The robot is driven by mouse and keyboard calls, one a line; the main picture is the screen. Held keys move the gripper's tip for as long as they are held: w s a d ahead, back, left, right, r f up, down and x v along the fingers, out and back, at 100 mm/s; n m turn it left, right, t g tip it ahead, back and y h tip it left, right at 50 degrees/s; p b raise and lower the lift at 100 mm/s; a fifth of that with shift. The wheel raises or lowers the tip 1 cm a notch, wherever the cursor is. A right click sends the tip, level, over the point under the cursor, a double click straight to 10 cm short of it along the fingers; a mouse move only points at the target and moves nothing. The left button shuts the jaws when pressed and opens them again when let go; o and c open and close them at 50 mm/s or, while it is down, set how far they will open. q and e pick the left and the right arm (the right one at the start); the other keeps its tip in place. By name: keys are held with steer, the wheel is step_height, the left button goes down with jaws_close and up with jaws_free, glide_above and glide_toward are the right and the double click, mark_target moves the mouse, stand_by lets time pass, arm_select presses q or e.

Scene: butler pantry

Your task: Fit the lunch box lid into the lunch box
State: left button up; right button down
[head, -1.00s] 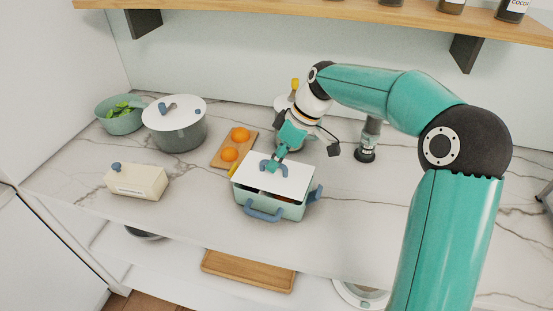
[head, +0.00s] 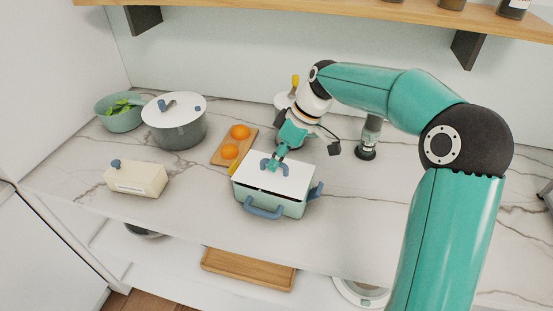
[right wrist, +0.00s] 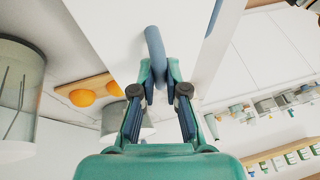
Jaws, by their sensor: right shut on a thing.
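The lunch box (head: 270,203) is pale green with blue side handles and stands on the marble counter. The white lunch box lid (head: 292,182) lies over its opening, with a thin dark gap showing along the front edge. My right gripper (head: 275,163) is shut on the lid's blue handle, which also shows between the fingers in the right wrist view (right wrist: 154,50). The lid (right wrist: 110,30) fills the upper part of that view. Whether the back edge of the lid is seated is hidden. My left gripper is not in view.
A cutting board with oranges (head: 229,152) and a yellow item lies just behind the box. A grey pot (head: 180,133), a green bowl (head: 119,122) and a cream butter dish (head: 136,181) stand to the left. A dark-based grinder (head: 366,150) stands at right. The front right counter is clear.

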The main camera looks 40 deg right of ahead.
steer(key=shift+f+b, duration=0.55)
steer(key=shift+f, duration=0.1)
stand_by(1.1)
steer(key=c, duration=1.1)
jaws_free()
steer(key=v, duration=1.2)
